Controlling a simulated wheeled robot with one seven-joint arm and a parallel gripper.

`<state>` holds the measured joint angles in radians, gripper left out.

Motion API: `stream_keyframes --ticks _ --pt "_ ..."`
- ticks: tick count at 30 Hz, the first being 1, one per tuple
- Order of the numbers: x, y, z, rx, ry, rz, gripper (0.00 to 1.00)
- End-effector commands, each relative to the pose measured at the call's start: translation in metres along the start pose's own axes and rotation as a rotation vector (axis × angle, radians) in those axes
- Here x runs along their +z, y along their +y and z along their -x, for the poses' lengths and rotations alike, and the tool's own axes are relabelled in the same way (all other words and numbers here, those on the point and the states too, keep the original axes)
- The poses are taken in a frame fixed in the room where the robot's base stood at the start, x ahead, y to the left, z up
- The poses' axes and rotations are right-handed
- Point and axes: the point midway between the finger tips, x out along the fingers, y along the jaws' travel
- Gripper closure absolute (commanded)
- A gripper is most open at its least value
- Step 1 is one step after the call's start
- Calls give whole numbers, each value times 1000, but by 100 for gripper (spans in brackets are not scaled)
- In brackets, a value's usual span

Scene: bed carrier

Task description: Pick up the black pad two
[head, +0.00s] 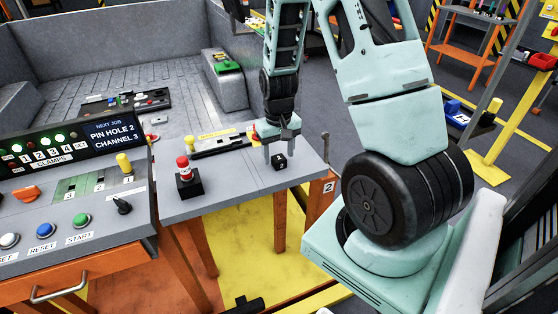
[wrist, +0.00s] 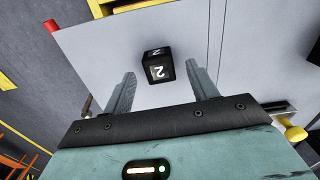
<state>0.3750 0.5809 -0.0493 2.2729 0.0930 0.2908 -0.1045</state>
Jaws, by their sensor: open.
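The black pad two (head: 280,161) is a small black cube resting on the grey table top near its right end. In the wrist view the black pad (wrist: 158,66) shows a white label with a 2 and lies ahead of the fingertips, between their lines. My gripper (head: 281,152) points down just above and beside the pad. I cannot tell the exact height of the fingertips over the table.
A red-topped black post (head: 187,180) stands left on the same table (head: 230,185). A yellow-marked fixture (head: 215,141) lies behind it, close to my gripper. A control panel (head: 60,190) with buttons stands at the left. A thin upright post (head: 325,146) rises at the table's right edge.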

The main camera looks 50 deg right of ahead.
Motion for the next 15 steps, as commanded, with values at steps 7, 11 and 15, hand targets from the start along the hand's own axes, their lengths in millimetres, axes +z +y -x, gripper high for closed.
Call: stream_keyframes --ticks 7,11,15 --pt "0 0 -11 0 2 0 42" --pt "0 0 -11 0 2 0 42" --pt "0 0 -11 0 2 0 81"
